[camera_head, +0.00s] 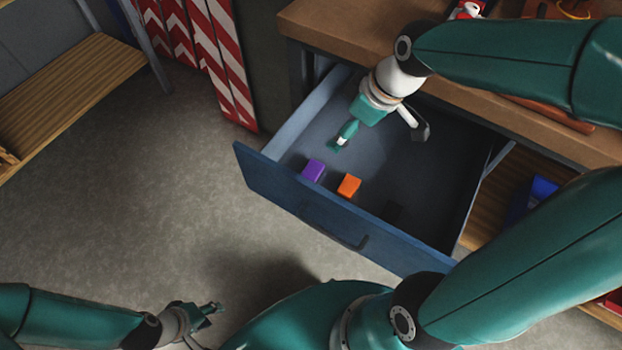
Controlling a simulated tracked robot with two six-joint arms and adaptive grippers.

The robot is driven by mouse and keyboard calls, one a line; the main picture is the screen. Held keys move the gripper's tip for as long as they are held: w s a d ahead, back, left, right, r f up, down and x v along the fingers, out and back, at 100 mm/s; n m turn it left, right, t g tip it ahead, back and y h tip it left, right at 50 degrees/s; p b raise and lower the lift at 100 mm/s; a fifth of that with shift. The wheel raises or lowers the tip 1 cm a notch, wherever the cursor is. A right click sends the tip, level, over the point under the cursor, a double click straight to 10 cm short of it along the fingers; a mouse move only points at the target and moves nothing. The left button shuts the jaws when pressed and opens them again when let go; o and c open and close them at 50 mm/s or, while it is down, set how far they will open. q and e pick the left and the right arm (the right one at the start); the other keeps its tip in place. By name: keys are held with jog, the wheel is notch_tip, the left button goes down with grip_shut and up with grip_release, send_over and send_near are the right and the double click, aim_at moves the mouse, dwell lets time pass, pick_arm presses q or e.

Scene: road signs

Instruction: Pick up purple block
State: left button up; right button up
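The purple block (313,171) lies in the open blue drawer (300,197), close to the inside of its front panel. My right gripper (380,138) is over the drawer with its fingers spread wide and nothing between them. It is above and to the right of the purple block in the picture, apart from it. My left gripper (206,326) is at the bottom left, low over the floor and away from the drawer. Its fingers look spread and empty.
An orange block (349,186) lies just right of the purple one. The wooden workbench (345,28) overhangs the drawer's back. Red-and-white striped boards (222,60) stand left. Floor (150,180) left of the drawer is clear.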

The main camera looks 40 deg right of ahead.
jog(key=b, duration=0.4)
send_near(314, 170)
jog(key=b+x, duration=0.2)
jog(key=x, duration=0.2)
jog(key=shift+s, duration=0.15)
jog(key=b+x, duration=0.1)
jog(key=x, duration=0.4)
jog(key=shift+f, duration=0.1)
pick_arm(q)
notch_tip(314, 170, down, 9)
jog(key=shift+a, duration=0.2)
pick_arm(e)
jog(key=c, duration=1.3)
jog(key=shift+c, duration=0.2)
